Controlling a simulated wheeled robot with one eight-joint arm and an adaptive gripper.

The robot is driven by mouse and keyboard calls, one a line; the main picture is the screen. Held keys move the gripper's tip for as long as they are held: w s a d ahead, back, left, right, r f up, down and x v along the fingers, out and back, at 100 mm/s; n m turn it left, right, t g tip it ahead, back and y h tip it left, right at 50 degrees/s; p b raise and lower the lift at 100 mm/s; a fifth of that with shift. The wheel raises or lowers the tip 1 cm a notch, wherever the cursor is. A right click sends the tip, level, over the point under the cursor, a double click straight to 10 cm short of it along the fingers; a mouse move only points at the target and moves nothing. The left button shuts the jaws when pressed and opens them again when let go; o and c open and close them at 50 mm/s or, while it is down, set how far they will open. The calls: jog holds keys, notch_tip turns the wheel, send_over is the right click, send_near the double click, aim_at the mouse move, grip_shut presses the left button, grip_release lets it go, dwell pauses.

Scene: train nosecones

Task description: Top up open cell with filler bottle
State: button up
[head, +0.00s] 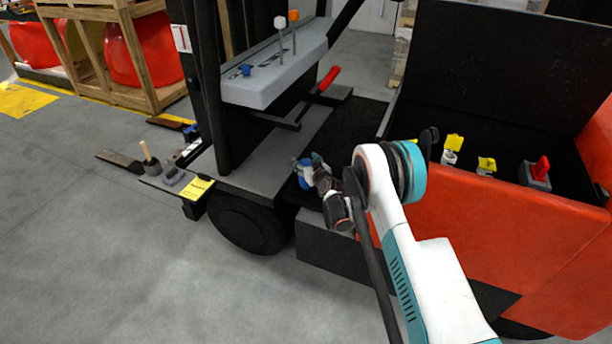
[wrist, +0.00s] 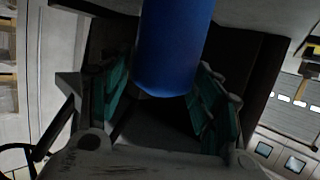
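A blue cylinder, the filler bottle (wrist: 175,50), stands between the green-padded fingers of my gripper (wrist: 165,85) in the wrist view. The pads lie close along both its sides and appear closed on it; its upper part runs out of the picture. In the head view my gripper (head: 306,172) is low over the truck's step, left of the open battery bay, with a little blue showing at it. In the bay are a cell neck with a yellow cap (head: 454,142) and another with a yellow cap (head: 486,163). I cannot see into either neck.
The red truck's black lid (head: 515,65) stands raised behind the bay. A grey block with a red piece (head: 541,168) is at the bay's right. The grey console (head: 275,70) with levers and the mast are left. Open floor (head: 90,250) lies at front left.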

grip_shut()
